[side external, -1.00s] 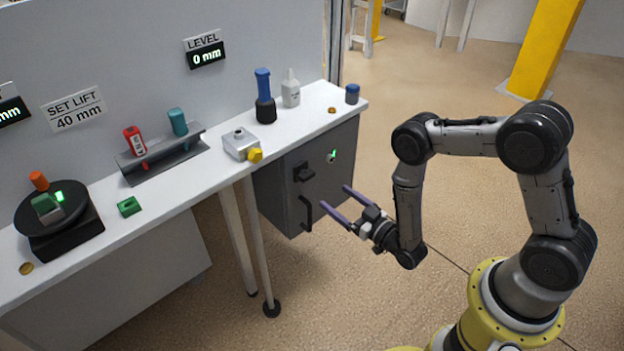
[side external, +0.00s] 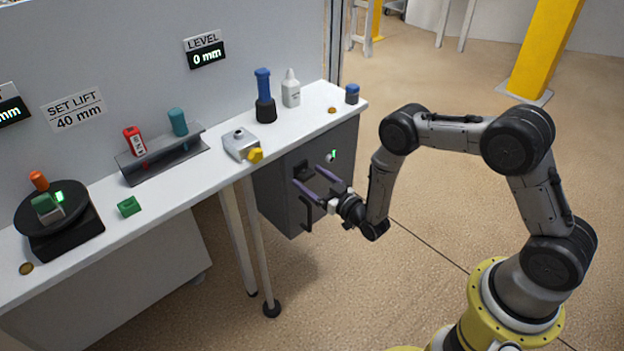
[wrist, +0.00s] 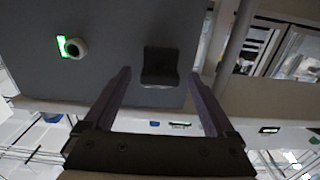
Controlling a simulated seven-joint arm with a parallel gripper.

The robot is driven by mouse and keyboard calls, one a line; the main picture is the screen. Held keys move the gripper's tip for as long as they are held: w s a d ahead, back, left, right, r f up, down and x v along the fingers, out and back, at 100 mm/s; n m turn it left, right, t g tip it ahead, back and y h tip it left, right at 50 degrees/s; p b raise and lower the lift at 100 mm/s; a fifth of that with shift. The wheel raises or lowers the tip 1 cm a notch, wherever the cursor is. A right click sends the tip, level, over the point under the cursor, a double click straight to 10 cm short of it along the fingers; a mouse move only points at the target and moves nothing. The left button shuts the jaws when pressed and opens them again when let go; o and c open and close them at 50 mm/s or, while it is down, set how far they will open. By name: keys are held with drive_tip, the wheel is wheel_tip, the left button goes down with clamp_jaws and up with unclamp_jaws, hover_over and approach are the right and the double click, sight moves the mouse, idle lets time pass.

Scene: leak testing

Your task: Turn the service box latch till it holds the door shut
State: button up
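The service box (side external: 277,203) is a dark grey cabinet under the right part of the bench. Its door looks closed in the side view. The latch (side external: 302,168) is a black block on the door's face, partly hidden by my fingers in the side view. In the wrist view the latch (wrist: 160,64) stands ahead, between the fingertips, slightly nearer the right finger. My gripper (side external: 309,177) is open and empty, its two purple-grey fingers pointing at the door. In the wrist view my gripper (wrist: 158,76) shows a wide gap, with no visible contact with the latch.
A dark bar handle (side external: 307,214) is below the latch, close to my gripper. A round knob (wrist: 76,47) with a green light is on the door. Open floor lies below.

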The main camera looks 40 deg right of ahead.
drive_tip(key=c, duration=1.3)
drive_tip(key=shift+c, duration=0.2)
drive_tip(key=shift+m, duration=0.4)
drive_tip(key=m, duration=0.3)
drive_tip(key=shift+m, duration=0.4)
drive_tip(key=m, duration=1.3)
drive_tip(key=shift+m, duration=0.3)
